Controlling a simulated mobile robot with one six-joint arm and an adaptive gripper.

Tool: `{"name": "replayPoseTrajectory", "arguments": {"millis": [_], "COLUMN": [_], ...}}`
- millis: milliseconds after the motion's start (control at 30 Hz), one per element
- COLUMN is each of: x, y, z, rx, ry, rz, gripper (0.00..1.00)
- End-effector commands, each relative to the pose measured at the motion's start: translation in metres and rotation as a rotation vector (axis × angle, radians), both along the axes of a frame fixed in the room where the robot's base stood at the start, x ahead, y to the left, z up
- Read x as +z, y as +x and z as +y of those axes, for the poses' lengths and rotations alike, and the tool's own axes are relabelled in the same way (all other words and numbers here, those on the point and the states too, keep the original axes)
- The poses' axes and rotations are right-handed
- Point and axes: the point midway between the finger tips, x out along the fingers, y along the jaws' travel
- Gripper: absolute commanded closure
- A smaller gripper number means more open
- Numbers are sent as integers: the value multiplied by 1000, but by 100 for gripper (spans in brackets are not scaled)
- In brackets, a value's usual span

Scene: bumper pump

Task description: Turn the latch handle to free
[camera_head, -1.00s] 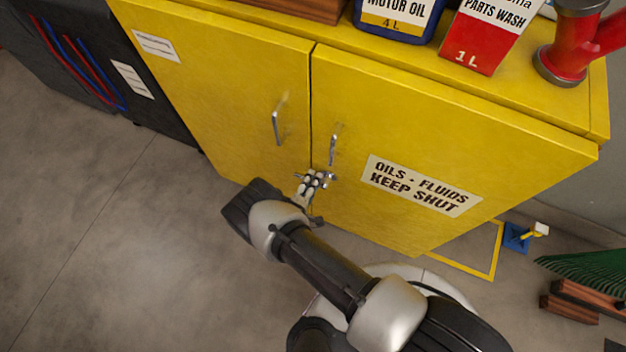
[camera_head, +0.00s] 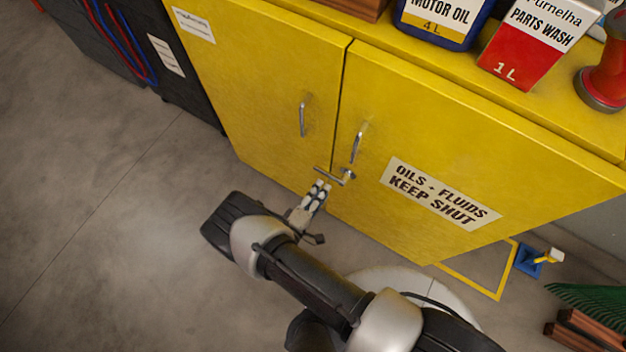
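The yellow cabinet (camera_head: 270,75) has two doors, both closed, with a dark seam between them. The small metal latch handle (camera_head: 331,175) sits low on the doors, below the right door's pull handle. Its bar lies roughly level across the seam, and its mount is on the right door's edge. My gripper (camera_head: 321,187) is just below the latch in the picture and appears apart from it. Its two fingers point at the doors side by side, with nothing seen between them. They are too small to tell open from shut.
Vertical pull handles are on the left door (camera_head: 302,119) and right door (camera_head: 357,144). A motor oil can (camera_head: 437,20), a parts wash can (camera_head: 525,45) and a red object (camera_head: 606,75) stand on top. A dark cabinet (camera_head: 180,75) adjoins at left. Floor at left is clear.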

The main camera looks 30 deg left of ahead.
Motion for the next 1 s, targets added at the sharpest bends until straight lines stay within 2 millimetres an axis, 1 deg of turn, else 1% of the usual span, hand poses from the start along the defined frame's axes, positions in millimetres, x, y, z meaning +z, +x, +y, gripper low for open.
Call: {"name": "replayPoseTrajectory", "arguments": {"millis": [33, 100, 200, 300, 1000], "x": [2, 4, 6, 8, 8], "y": [-10, -22, -33, -39, -41], "z": [2, 2, 2, 2, 1], "rx": [5, 5, 3, 1, -1], "ry": [0, 1, 2, 0, 1], "rz": [1, 1, 1, 1, 1], "gripper": [67, 67, 67, 67, 67]}}
